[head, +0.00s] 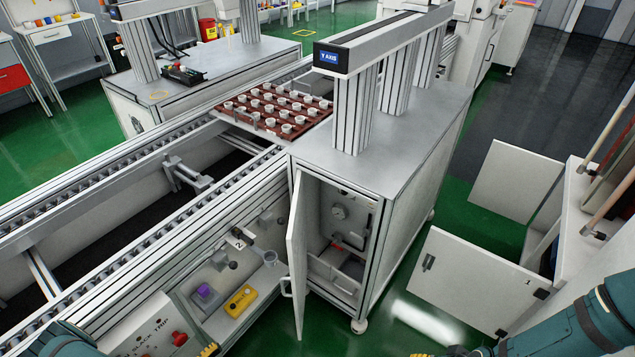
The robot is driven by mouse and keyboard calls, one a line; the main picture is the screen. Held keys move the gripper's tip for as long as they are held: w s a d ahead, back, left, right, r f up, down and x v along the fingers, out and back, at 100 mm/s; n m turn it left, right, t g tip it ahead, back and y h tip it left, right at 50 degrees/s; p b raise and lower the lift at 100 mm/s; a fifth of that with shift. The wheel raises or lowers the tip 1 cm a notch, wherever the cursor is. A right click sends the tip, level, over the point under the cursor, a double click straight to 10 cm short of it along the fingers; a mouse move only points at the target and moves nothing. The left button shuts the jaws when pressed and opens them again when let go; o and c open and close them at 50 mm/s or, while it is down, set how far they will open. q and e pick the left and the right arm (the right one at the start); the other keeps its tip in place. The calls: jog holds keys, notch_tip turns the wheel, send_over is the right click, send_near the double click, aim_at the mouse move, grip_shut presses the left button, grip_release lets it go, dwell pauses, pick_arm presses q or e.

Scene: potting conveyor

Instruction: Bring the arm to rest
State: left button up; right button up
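My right arm (575,330) comes in from the lower right corner, teal with dark joints. A dark part of my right gripper (458,351) shows at the bottom edge, mostly cut off; its opening cannot be judged. My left arm (72,346) shows only as a small teal piece at the lower left. A small yellow and black piece (210,350) at the bottom edge looks like part of my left gripper, also cut off. Nothing held can be seen at either gripper.
The cabinet door (296,255) under the Y-axis gantry (345,55) stands open. A shelf holds a yellow box (241,300), a purple item (206,292) and a grey cup (270,258). A white cabinet door (470,280) stands open at right. Green floor between is clear.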

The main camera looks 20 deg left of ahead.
pick_arm(q)
jog(key=w+d+r+m+g+h, duration=0.3)
jog(key=d+m+g+h, duration=0.1)
jog(key=d+m+g, duration=0.45)
jog(key=w+d+r+m+g+h, duration=0.2)
jog(key=w+d+m+g+h, duration=0.1)
jog(key=d+m+g, duration=0.6)
jog(key=w+d+r+m+t+y, duration=0.2)
jog(key=w+d+r+m+y, duration=0.5)
jog(key=d+r+m, duration=0.4)
jog(key=m+y, duration=0.1)
jog(key=m, duration=0.1)
jog(key=shift+w+r+m, duration=0.15)
jog(key=shift+r+m, duration=0.1)
jog(key=shift+m, duration=0.1)
